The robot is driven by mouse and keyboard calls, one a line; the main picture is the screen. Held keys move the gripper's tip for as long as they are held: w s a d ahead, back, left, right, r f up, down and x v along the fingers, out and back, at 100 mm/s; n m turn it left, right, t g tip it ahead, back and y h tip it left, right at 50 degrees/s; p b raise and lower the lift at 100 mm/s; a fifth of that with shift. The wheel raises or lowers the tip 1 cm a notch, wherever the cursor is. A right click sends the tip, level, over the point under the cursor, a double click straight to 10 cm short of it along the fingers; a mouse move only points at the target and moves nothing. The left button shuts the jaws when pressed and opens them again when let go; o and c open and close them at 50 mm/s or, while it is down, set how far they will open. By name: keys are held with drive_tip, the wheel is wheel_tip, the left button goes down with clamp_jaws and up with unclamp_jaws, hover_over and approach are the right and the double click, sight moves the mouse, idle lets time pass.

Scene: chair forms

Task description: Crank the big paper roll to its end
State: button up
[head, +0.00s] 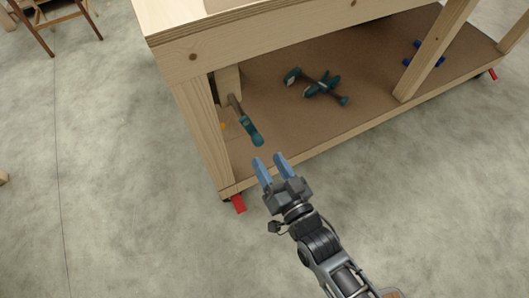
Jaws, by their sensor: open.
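No paper roll shows clearly in the head view. My gripper (269,160) has two blue fingers that stand apart with nothing between them. It is in front of the near left corner of a wooden workbench (245,59). A teal-handled piece with a dark bar (250,131) is just beyond and slightly left of the fingertips, beside the bench leg. A gap shows between it and my fingers in the picture. I cannot tell whether this piece is a crank or a loose tool.
Teal and dark tools (322,87) lie on the bench's brown lower shelf (375,60). Blue items (425,55) lie farther right. A red caster part (239,203) sits under the near corner. A wooden chair (55,22) stands far left. The concrete floor (130,170) is clear at left.

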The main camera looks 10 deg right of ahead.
sight(260, 145)
drive_tip(key=shift+s, duration=0.1)
drive_tip(key=n+b, duration=0.1)
drive_tip(key=n, duration=0.1)
drive_tip(key=n+b, duration=0.1)
drive_tip(key=n, duration=0.1)
drive_tip(key=shift+w+d+f+n, duration=0.1)
drive_tip(key=shift+w+n, duration=0.2)
drive_tip(key=shift+w, duration=0.1)
drive_tip(key=shift+w+n+b, duration=0.1)
drive_tip(key=shift+n+b, duration=0.2)
drive_tip(key=shift+n, duration=0.2)
drive_tip(key=shift+w, duration=0.2)
drive_tip(key=x, duration=0.7)
drive_tip(key=shift+w+b, duration=0.25)
drive_tip(key=shift+b, duration=0.15)
drive_tip(key=shift+c, duration=0.2)
